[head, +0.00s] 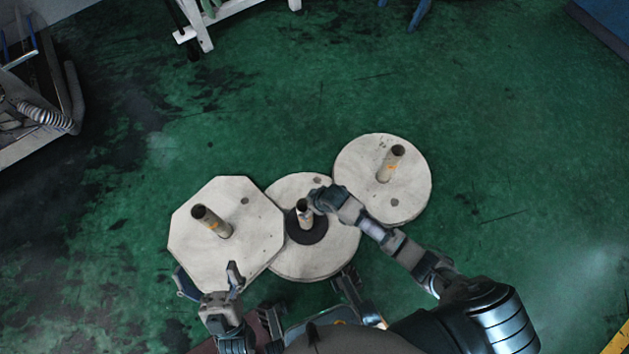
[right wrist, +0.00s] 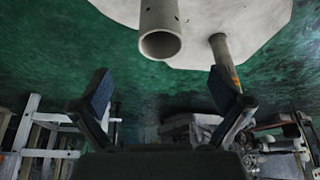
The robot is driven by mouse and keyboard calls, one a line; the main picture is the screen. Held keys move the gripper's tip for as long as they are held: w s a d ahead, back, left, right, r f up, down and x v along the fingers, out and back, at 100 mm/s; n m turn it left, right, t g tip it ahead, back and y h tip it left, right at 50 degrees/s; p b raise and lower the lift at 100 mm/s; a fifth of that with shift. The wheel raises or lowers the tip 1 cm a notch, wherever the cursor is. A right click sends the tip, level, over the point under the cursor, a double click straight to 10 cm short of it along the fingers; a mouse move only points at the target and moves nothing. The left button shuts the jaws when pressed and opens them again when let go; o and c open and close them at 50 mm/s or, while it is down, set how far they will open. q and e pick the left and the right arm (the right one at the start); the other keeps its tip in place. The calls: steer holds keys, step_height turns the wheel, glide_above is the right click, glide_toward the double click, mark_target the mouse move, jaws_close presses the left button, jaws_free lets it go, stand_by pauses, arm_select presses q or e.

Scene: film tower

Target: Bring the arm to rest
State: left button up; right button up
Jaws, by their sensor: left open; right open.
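Three pale stands with upright posts are in the head view. The left one is an octagonal stand (head: 255,240), with a bare post (head: 212,222). The middle one is a round stand (head: 300,265), whose post (head: 305,215) has a dark disc (head: 318,236) around its base. The right one is a round stand (head: 410,195), with a bare post (head: 390,163). My left gripper (head: 208,277) is open and empty at the octagonal stand's near edge. My right gripper (head: 318,197) is beside the top of the middle post. In the right wrist view its jaws (right wrist: 160,88) are apart and empty, with a post (right wrist: 160,30) ahead.
The green floor (head: 500,130) is open around and beyond the stands. A white frame (head: 240,10) stands at the back. A cart with a hose (head: 40,113) stands at the left. A blue object (head: 605,25) is at the far right corner.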

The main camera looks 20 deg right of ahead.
steer(key=shift+v, duration=2)
